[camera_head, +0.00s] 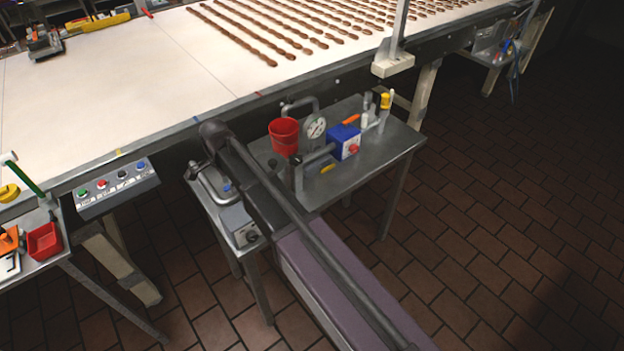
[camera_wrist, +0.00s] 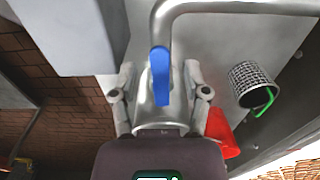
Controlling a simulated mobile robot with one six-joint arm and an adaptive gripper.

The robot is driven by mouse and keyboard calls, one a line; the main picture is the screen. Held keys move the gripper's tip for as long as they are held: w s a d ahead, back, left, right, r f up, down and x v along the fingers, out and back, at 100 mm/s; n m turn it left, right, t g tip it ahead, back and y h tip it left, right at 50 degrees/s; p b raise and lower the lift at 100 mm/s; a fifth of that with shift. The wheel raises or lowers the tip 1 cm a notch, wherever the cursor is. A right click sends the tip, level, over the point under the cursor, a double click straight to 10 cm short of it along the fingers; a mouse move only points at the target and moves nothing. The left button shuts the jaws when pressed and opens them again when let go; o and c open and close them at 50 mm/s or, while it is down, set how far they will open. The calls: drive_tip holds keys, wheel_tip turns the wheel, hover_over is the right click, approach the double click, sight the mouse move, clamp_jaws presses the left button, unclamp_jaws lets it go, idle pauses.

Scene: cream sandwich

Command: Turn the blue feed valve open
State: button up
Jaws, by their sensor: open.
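The blue feed valve handle (camera_wrist: 160,62) is a rounded blue lever at the upper middle of the wrist view. It sits on a grey metal pipe (camera_wrist: 235,7) that bends off to the right. My gripper (camera_wrist: 159,72) is open, with one finger on each side of the handle and the valve body. A gap shows between the handle and each finger. In the head view a small patch of blue (camera_head: 228,188) shows by the bent pipe (camera_head: 208,184), left of my arm. My arm hides my gripper there.
A red cup (camera_head: 284,136), a gauge (camera_head: 314,127) and a blue box (camera_head: 344,142) stand on the metal table (camera_head: 375,165). A mesh cylinder (camera_wrist: 254,84) with a green loop is right of my gripper. The conveyor (camera_head: 130,80) runs behind. Floor at right is clear.

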drive_tip(key=shift+s+d+n, duration=0.1)
drive_tip(key=shift+n, duration=0.2)
drive_tip(key=d+n, duration=0.7)
drive_tip(key=n, duration=1)
wheel_tip(320, 180, up, 14)
drive_tip(key=p, duration=1.4)
drive_tip(key=s+d+f+m+b, duration=0.2)
drive_tip(key=d+f+b, duration=0.2)
drive_tip(key=d, duration=0.7)
drive_tip(key=s+d+f+m+b, duration=0.2)
drive_tip(key=d+f+b, duration=0.3)
drive_tip(key=d, duration=0.6)
drive_tip(key=shift+s+d+f+m+b, duration=0.3)
drive_tip(key=shift+s+d, duration=0.05)
drive_tip(key=s+d+m, duration=0.2)
drive_tip(key=s+d, duration=0.2)
drive_tip(key=d, duration=0.5)
drive_tip(key=shift+s, duration=0.4)
